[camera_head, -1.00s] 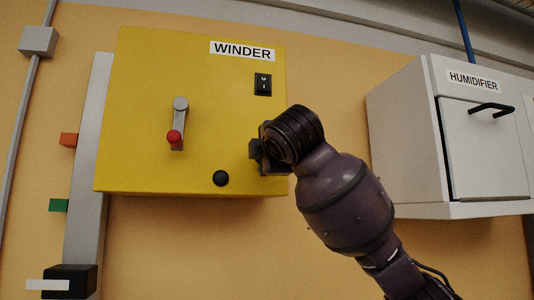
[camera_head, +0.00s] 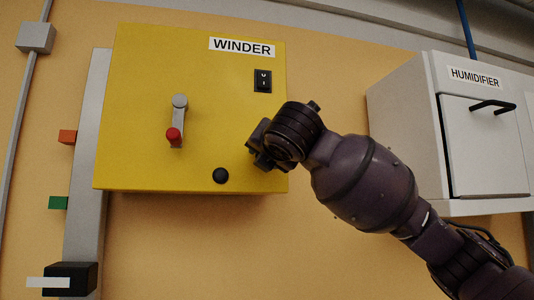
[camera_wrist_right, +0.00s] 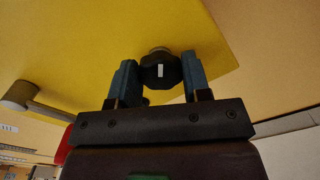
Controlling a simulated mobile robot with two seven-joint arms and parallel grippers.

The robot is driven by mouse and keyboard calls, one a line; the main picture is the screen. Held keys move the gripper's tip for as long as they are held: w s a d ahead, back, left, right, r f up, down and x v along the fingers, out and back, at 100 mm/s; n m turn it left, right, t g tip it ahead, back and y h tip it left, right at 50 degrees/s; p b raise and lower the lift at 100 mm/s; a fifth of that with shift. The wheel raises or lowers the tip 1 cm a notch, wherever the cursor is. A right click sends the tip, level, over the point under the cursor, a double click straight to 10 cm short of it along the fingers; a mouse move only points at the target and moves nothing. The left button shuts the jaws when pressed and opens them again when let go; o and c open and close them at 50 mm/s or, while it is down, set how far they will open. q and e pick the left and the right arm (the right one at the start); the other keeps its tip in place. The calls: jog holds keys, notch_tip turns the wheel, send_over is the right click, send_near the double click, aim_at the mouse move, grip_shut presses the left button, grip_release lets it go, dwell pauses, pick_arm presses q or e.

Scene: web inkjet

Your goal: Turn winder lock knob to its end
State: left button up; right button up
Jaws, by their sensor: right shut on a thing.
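The yellow winder box (camera_head: 135,90) carries a WINDER label. In the right wrist view, the dark lock knob (camera_wrist_right: 160,66) with a white mark sits between the two blue fingers of my right gripper (camera_wrist_right: 158,82). The fingers are shut on the knob, one on each side. In the head view, my right gripper (camera_head: 258,150) is at the lower right of the box front, and it hides the knob there. My left gripper is not in view.
The box also bears a grey crank with a red handle (camera_head: 174,136), a black rocker switch (camera_head: 263,81) and a round black button (camera_head: 220,175) just left of my gripper. A white humidifier cabinet (camera_head: 405,120) stands out at the right, near my arm.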

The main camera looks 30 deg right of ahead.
jog(key=shift+a+f+n, duration=0.1)
jog(key=shift+n, duration=4.2)
jog(key=o, duration=0.9)
jog(key=shift+o, duration=0.2)
jog(key=shift+s, duration=0.1)
pick_arm(q)
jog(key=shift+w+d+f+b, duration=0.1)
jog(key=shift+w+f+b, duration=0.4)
jog(key=shift+b, duration=0.75)
pick_arm(e)
jog(key=v, duration=1)
jog(key=shift+s, duration=0.3)
